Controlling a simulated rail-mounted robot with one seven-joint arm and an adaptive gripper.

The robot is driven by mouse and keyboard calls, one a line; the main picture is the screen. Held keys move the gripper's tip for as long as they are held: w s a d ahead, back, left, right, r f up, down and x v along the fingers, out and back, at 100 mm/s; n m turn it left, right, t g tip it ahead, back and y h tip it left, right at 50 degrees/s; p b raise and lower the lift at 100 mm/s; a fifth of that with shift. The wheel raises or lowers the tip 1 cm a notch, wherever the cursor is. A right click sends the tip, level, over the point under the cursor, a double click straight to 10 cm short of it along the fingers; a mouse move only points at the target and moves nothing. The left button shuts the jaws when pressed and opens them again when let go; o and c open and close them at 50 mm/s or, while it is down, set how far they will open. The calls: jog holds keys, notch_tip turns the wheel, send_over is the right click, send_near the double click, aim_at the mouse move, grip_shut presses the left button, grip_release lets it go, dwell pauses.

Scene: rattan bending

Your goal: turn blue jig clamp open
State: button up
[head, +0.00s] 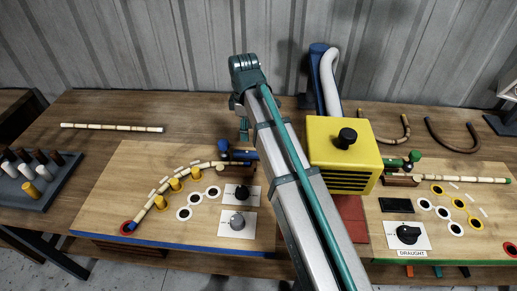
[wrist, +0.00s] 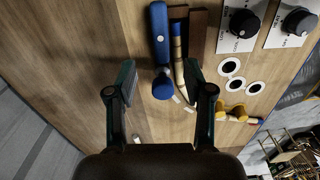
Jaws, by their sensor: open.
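The blue jig clamp (head: 240,155) sits at the upper end of the left board in the head view. In the wrist view its long blue handle (wrist: 158,30) runs to a round blue knob (wrist: 163,88). My gripper (wrist: 163,80) is open, with the knob between its two fingertips and a gap on each side. I cannot tell whether the fingertips are down at the knob's height. In the head view my gripper (head: 243,130) hangs just above the clamp, partly hidden by my arm. A pale rattan pole (head: 186,177) curves along yellow pegs with one end at the clamp.
Black and grey dials (head: 238,222) sit right of the pegs on the left board. A yellow box (head: 342,150) with a pipe stands right of my arm. A green clamp (head: 400,163) is on the right board. A peg rack (head: 42,180) stands far left.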

aim_at(247, 152)
notch_tip(247, 152, down, 10)
jog(key=shift+f+p, duration=0.2)
jog(key=shift+p, duration=0.8)
grip_shut()
